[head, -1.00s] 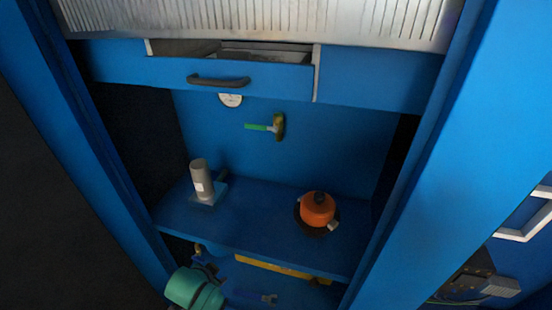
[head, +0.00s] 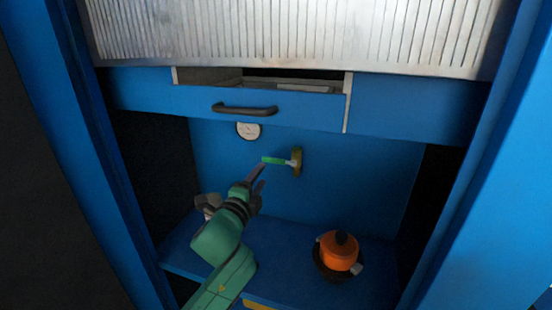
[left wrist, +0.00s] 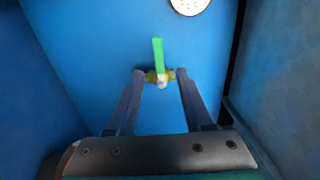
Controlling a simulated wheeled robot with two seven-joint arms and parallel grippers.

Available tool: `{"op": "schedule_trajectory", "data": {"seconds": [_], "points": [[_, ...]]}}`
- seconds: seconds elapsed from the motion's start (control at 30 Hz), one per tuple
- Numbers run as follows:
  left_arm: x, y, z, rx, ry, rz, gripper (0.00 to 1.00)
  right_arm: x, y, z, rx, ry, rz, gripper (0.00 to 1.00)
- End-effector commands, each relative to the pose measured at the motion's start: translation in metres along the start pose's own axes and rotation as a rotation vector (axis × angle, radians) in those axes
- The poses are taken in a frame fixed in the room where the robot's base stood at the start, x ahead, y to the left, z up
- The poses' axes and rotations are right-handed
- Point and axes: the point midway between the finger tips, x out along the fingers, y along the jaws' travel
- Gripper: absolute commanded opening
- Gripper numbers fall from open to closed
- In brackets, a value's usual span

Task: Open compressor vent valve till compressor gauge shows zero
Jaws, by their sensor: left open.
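The vent valve, a brass body (head: 297,161) with a green lever (head: 274,160), is on the blue back wall below the drawer. The lever points left in the head view. In the left wrist view the green lever (left wrist: 157,52) points up from the brass body (left wrist: 151,77). A round white gauge (head: 249,130) is above and left of the valve; its face (left wrist: 188,4) is partly cut off in the wrist view, and its reading is too small to tell. My left gripper (head: 261,177) is open and empty, facing the valve. My right gripper is not in view.
A partly open drawer with a dark handle (head: 244,109) is above the valve. An orange pot (head: 340,251) stands on the blue shelf (head: 283,236) at the right. A grey object (head: 207,203) is partly hidden behind my left arm. Side walls flank the recess.

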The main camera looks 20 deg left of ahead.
Motion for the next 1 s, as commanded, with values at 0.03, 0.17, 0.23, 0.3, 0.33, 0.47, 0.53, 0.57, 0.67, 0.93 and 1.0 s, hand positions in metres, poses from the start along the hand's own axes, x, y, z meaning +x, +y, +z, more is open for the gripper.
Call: {"op": "schedule_trajectory", "data": {"seconds": [0.03,0.17,0.23,0.3,0.33,0.47,0.53,0.57,0.67,0.93,1.0], "points": [[0.008,0.0,0.0,-0.003,-0.001,0.001,0.51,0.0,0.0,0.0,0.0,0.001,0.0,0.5],[0.038,0.0,0.001,-0.006,-0.002,0.002,0.51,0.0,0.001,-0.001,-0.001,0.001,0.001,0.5],[0.057,0.0,0.0,-0.008,-0.002,0.003,0.51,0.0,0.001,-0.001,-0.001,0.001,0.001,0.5],[0.074,0.001,0.001,-0.007,-0.003,0.004,0.51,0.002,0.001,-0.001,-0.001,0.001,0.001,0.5],[0.082,0.001,0.0,-0.008,-0.001,0.003,0.51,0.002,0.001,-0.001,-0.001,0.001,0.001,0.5],[0.11,0.001,0.0,-0.009,0.0,0.003,0.51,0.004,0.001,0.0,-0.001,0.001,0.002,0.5],[0.122,0.002,0.0,-0.008,-0.002,0.004,0.51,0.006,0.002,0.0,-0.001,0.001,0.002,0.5],[0.126,0.002,0.0,-0.008,-0.002,0.004,0.51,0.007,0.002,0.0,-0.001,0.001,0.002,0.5],[0.135,0.002,0.0,-0.009,-0.001,0.004,0.51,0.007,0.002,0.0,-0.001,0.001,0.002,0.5],[0.138,0.002,0.0,-0.009,-0.001,0.006,0.51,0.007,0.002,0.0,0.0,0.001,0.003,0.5],[0.138,0.003,0.0,-0.009,-0.001,0.006,0.36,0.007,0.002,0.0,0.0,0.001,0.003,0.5]]}}
